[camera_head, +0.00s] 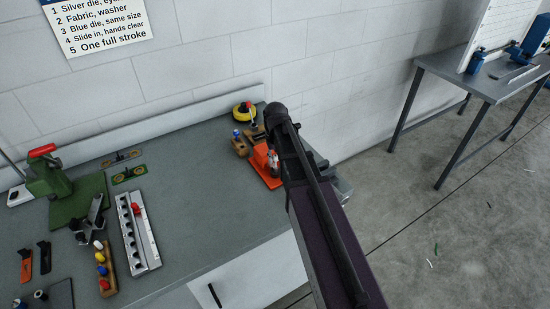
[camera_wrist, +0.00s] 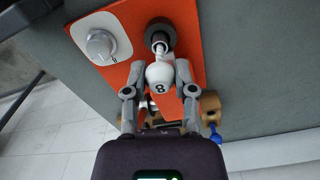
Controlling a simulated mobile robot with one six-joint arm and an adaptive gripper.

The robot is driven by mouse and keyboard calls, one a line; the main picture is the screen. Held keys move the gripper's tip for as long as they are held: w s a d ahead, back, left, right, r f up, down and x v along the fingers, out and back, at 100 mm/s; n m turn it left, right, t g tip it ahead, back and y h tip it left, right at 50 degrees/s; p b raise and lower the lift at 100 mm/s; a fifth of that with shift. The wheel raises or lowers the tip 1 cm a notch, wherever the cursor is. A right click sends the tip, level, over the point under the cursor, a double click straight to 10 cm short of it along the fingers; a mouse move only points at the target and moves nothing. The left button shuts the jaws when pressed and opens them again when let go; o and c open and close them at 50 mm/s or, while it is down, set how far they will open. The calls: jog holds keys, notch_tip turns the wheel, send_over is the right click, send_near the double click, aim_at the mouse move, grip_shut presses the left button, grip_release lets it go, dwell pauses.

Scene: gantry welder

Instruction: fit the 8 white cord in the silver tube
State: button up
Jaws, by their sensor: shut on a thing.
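In the wrist view, a white ball-shaped piece marked 8 (camera_wrist: 159,79) is held between the two grey fingers of my gripper (camera_wrist: 160,85), which is shut on it. A short pale, shiny stem runs from the ball to a dark round collar (camera_wrist: 168,29) on the orange plate (camera_wrist: 190,15). I cannot tell how deep the stem sits in the collar. A silver round knob or tube end (camera_wrist: 100,46) stands beside it on a white tile. In the head view my arm hides much of the orange plate (camera_head: 258,167), and the fingertips are unclear.
Wooden blocks, one with a blue-topped peg (camera_head: 237,134), and a yellow round thing (camera_head: 243,112) stand close by the orange plate. A silver rack (camera_head: 139,235), a green press (camera_head: 50,178) and a wooden peg holder (camera_head: 106,270) stand left. The middle of the bench is clear.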

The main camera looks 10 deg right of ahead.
jog(key=shift+f+b, duration=0.5)
jog(key=shift+f, duration=0.1)
jog(key=o, duration=0.8)
jog(key=shift+o, duration=0.2)
jog(key=shift+m, duration=0.3)
jog(key=s, duration=1.6)
jog(key=shift+a, duration=0.1)
